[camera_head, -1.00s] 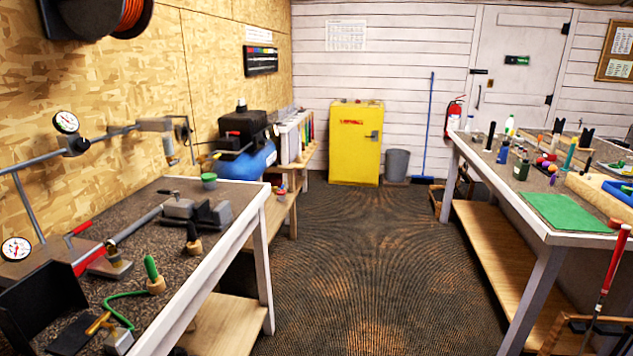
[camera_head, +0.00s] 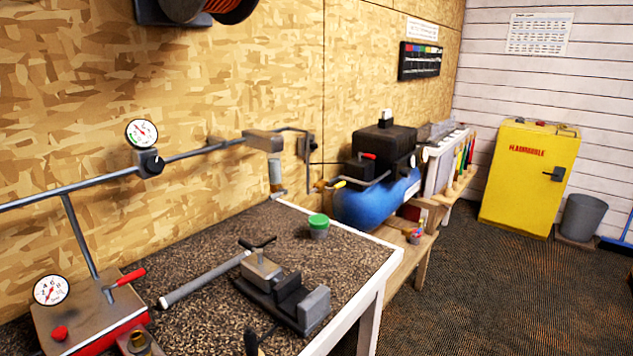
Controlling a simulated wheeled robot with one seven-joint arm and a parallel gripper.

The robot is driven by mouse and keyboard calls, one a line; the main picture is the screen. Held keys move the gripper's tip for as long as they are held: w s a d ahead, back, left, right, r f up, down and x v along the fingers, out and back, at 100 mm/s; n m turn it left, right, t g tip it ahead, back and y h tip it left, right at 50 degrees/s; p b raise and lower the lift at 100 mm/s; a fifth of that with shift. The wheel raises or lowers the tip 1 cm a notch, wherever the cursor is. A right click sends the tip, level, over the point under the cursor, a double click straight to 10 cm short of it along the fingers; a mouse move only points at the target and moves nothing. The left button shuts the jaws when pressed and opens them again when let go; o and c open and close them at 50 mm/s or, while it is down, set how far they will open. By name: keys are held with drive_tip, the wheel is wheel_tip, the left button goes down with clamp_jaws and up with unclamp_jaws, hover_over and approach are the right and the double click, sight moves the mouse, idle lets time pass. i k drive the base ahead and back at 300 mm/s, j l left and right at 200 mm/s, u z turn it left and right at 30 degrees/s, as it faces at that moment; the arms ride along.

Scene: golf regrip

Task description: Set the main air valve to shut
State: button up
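Which part is the main air valve is not labelled. A small valve with a yellow lever (camera_head: 332,184) sits on the pipe by the blue compressor tank (camera_head: 378,200), at the left end of the tank. Its lever looks roughly level; its exact setting is too small to tell. A red lever (camera_head: 126,279) stands on the red and grey box at the bench's left, tilted up to the right. A pressure gauge (camera_head: 142,133) with a black knob (camera_head: 150,162) is on the wall pipe (camera_head: 204,150). My gripper is not in view.
The workbench (camera_head: 345,241) fills the lower left, with a vise (camera_head: 285,290), a green-lidded cup (camera_head: 318,226) and a second gauge (camera_head: 52,290). A yellow cabinet (camera_head: 528,175) and grey bin (camera_head: 583,217) stand at right. The floor (camera_head: 480,290) between is clear.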

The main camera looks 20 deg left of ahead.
sight(339, 185)
drive_tip(key=i+l+u, duration=0.3)
drive_tip(key=i+u, duration=0.15)
drive_tip(key=i+l+u, duration=0.55)
drive_tip(key=i+l, duration=0.85)
drive_tip(key=i+l+u, duration=0.15)
drive_tip(key=i+l, duration=0.35)
drive_tip(key=l, duration=0.15)
drive_tip(key=i+l+u, duration=0.1)
drive_tip(key=i+l, duration=0.35)
drive_tip(key=l, duration=0.15)
